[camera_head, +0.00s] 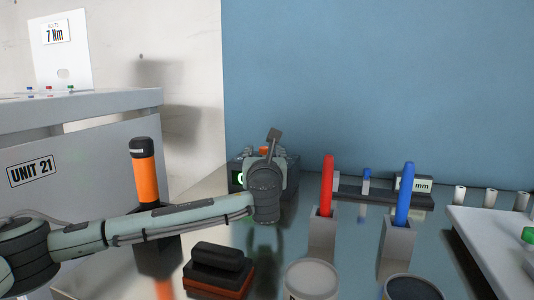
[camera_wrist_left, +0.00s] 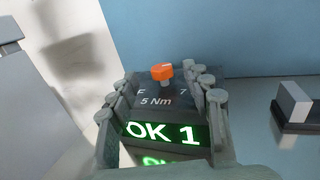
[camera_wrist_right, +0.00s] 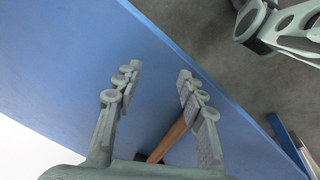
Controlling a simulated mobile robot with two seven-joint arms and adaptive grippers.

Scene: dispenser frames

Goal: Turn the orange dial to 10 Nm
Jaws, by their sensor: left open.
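The orange dial (camera_wrist_left: 162,71) sits on top of a dark box (camera_wrist_left: 155,100) marked "F", "7" and "5 Nm". The box's front display (camera_wrist_left: 160,133) glows green and reads "OK 1". In the head view only a bit of the dial (camera_head: 264,150) shows behind my left gripper (camera_head: 266,152). In the left wrist view my left gripper (camera_wrist_left: 160,88) is open, one finger on each side of the dial and apart from it. The dial's exact pointing is too small to tell. My right gripper (camera_wrist_right: 158,88) is open, away from the box and outside the head view.
A sign (camera_head: 55,33) at the back left reads "7 Nm". An orange-handled tool (camera_head: 146,175), a red stick (camera_head: 327,180) and a blue stick (camera_head: 405,190) stand upright near my left arm. In the right wrist view a brown handle (camera_wrist_right: 172,138) shows behind the fingers, beside a blue surface (camera_wrist_right: 70,60).

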